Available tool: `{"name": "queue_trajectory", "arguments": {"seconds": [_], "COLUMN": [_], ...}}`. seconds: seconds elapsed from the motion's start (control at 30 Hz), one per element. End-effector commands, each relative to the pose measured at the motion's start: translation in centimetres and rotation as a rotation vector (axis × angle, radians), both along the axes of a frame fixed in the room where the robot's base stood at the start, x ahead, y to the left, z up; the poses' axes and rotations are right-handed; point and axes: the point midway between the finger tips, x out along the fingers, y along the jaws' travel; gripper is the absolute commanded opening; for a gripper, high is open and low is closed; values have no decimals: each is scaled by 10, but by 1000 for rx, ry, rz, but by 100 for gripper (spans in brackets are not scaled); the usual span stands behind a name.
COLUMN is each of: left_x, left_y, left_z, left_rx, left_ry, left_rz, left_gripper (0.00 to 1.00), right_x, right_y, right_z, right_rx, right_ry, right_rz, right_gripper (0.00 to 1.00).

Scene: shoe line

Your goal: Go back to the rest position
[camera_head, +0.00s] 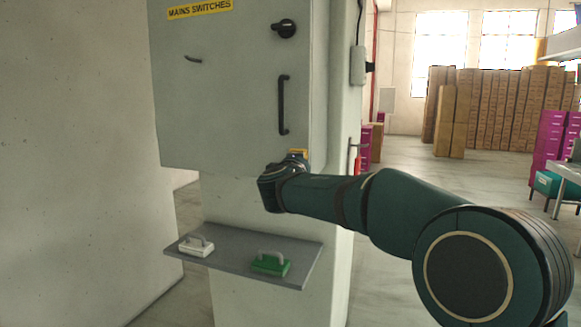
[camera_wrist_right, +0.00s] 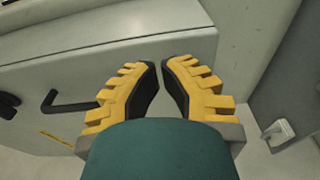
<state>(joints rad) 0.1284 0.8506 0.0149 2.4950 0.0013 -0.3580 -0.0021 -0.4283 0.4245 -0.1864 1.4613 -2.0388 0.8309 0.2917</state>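My right arm comes in from the right in the head view. Its gripper (camera_head: 298,153) is just below the long black door handle of the grey cabinet (camera_head: 225,110), at the cabinet's lower right; the wrist hides most of it. In the right wrist view the yellow fingers (camera_wrist_right: 161,68) lean together and their tips nearly meet, with nothing seen between them. The black handle (camera_head: 283,105) stands apart from the gripper and also shows in the right wrist view (camera_wrist_right: 75,103). The cabinet door looks closed. My left gripper is in neither view.
A grey shelf (camera_head: 222,262) below the cabinet bears a white handled block (camera_head: 196,246) and a green one (camera_head: 270,263). A black rotary knob (camera_head: 285,28) is on the cabinet. Stacked brown boxes (camera_head: 490,110) stand far back; the floor before them is open.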

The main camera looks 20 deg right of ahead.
Motion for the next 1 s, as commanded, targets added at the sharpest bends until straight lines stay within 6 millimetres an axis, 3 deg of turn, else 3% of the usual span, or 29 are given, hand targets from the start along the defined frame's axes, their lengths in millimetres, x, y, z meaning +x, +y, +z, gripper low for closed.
{"name": "queue_trajectory", "arguments": {"seconds": [0.3, 0.57, 0.67, 0.77, 1.0], "left_x": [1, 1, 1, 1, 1], "left_y": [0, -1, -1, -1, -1], "left_z": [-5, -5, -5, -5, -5], "left_rx": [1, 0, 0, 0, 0], "left_ry": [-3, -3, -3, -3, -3], "left_rz": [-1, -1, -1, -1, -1], "left_gripper": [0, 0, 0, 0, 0], "right_x": [-39, -48, -45, -40, -51], "right_y": [-35, -42, -39, -32, -1], "right_z": [-1, -3, -18, -58, -215], "right_rx": [0, 0, 18, 69, 321], "right_ry": [2, 6, 39, 126, 464], "right_rz": [-1, 1, 9, 31, 100], "right_gripper": [0, 0, 0, 0, 0]}}
